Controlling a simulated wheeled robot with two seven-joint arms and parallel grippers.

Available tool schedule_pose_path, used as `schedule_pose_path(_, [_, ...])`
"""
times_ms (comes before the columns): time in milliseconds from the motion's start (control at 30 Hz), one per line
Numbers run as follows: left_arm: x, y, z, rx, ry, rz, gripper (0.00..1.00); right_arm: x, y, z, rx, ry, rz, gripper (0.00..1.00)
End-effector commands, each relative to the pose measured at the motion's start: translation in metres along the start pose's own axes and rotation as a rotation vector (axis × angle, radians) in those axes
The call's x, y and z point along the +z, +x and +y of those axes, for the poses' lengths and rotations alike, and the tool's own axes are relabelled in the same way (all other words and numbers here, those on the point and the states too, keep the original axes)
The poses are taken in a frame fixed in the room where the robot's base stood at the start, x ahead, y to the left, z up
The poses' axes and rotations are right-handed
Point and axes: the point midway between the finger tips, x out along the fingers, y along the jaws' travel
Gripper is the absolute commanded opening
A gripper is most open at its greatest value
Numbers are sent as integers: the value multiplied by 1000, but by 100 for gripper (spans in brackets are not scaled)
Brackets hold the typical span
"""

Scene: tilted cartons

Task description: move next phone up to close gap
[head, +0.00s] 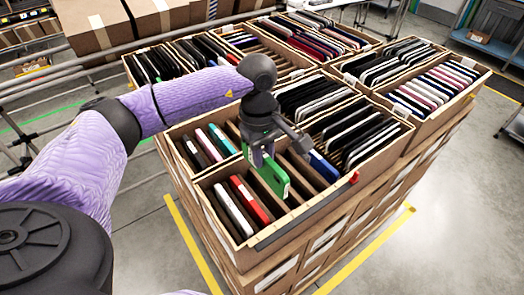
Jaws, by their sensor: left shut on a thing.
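My left gripper (266,150) reaches in from the left over the front carton (240,238) and is shut on a green phone (273,176). The green phone stands upright or nearly so among the carton's dividers; I cannot tell whether it touches the bottom. To its left in the same carton stand a red phone (247,199), a dark phone beside it, and a white phone (233,209). Empty divider slots lie right of the green phone, then a blue phone (323,167). My right gripper is not in view.
More cartons of upright phones (357,133) fill the stack behind and to the right. A small red thing (354,178) sits on the front carton's right edge. Metal rails run at the left, and large closed boxes (120,22) stand at the back.

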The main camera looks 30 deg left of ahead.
Motion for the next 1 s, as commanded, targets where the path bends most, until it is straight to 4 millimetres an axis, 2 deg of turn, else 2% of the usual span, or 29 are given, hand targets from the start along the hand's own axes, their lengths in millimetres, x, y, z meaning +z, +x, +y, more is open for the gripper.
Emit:
schedule_pose_path(733, [-8,69,0,-1,1,-1,0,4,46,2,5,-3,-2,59])
schedule_pose_path(1000, [-12,96,0,-1,1,0,0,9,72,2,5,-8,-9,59])
